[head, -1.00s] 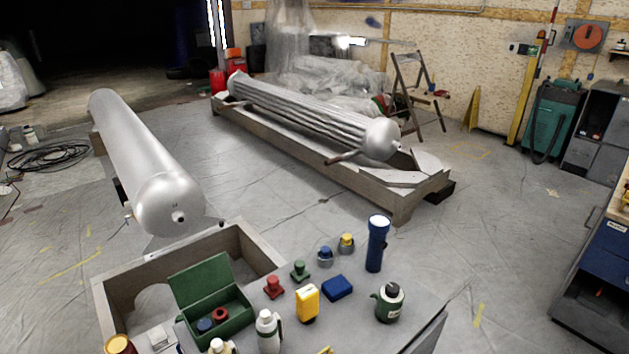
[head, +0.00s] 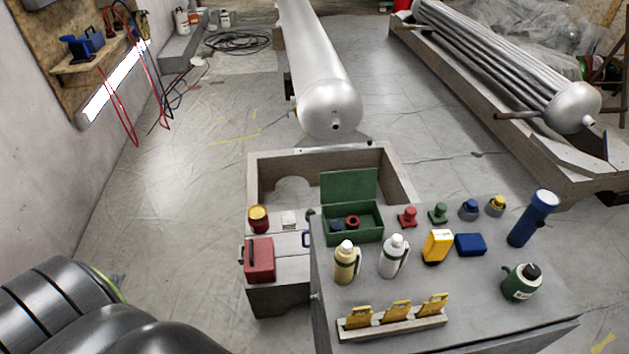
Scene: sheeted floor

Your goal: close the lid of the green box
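The green box (head: 355,238) stands on the left back part of the grey table (head: 465,292). Its green lid (head: 349,186) is up, standing nearly upright along the back edge. Inside the box lie a small blue item (head: 337,225) and a small red ring-shaped item (head: 352,222). Neither of my grippers shows in the head view. A dark, rounded grey part fills the bottom left corner.
On the table, a cream bottle (head: 344,263) and a white bottle (head: 394,257) stand before the box. A red knob (head: 407,217) stands right of it. A yellow item (head: 437,246), blue block (head: 470,244), blue flashlight (head: 533,218) and green can (head: 520,283) stand farther right. A yellow-tagged rack (head: 394,320) lies in front.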

